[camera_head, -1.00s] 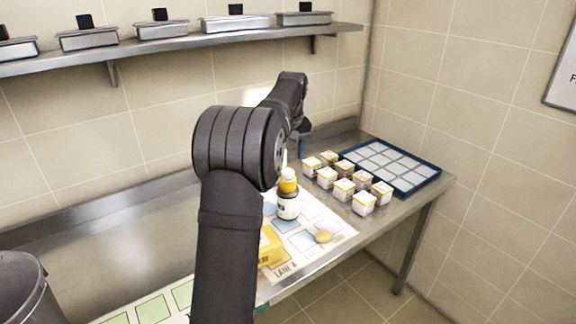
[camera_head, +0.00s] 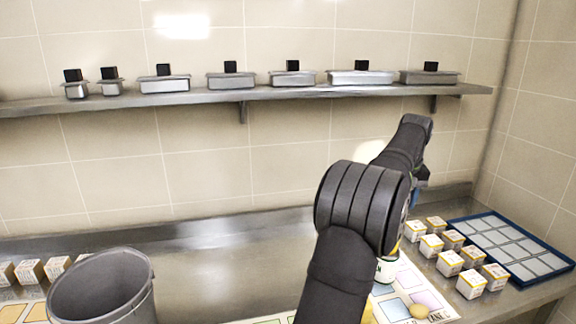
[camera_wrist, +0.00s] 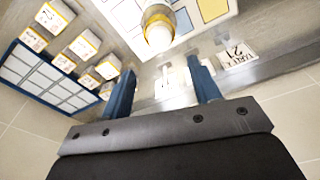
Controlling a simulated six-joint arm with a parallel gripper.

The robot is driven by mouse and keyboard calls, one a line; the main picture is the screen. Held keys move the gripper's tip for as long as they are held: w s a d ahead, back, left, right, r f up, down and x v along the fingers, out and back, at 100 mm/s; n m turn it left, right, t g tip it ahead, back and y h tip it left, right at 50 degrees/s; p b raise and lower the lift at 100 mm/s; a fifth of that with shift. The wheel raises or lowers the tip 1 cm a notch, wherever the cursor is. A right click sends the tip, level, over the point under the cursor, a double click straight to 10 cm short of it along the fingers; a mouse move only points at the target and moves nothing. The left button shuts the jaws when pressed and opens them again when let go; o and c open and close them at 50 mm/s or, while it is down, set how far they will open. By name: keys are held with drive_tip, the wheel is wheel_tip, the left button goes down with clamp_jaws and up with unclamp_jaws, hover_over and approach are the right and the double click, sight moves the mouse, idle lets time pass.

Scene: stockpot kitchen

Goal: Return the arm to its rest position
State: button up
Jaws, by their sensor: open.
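My arm reaches over the steel counter (camera_head: 235,250) toward the back right in the head view. My gripper (camera_wrist: 161,68) shows two blue fingers spread apart in the wrist view, with nothing held between them. In the head view the fingers are mostly hidden behind my arm; only a bit of blue shows. A bottle with a yellow and white cap (camera_wrist: 158,30) stands just beyond the fingertips in the wrist view. In the head view the bottle (camera_head: 387,270) is partly hidden by my arm.
Several small white-and-yellow boxes (camera_head: 449,262) stand beside a blue-rimmed gridded tray (camera_head: 548,247) at right. A grey pot (camera_head: 102,290) stands at left. A shelf (camera_head: 290,92) holds lidded pans.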

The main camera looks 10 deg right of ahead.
drive_tip(key=f, duration=0.6)
drive_tip(key=w+f, duration=0.1)
drive_tip(key=f, duration=0.3)
drive_tip(key=shift+w+d, duration=0.1)
drive_tip(key=shift+r, duration=1.45)
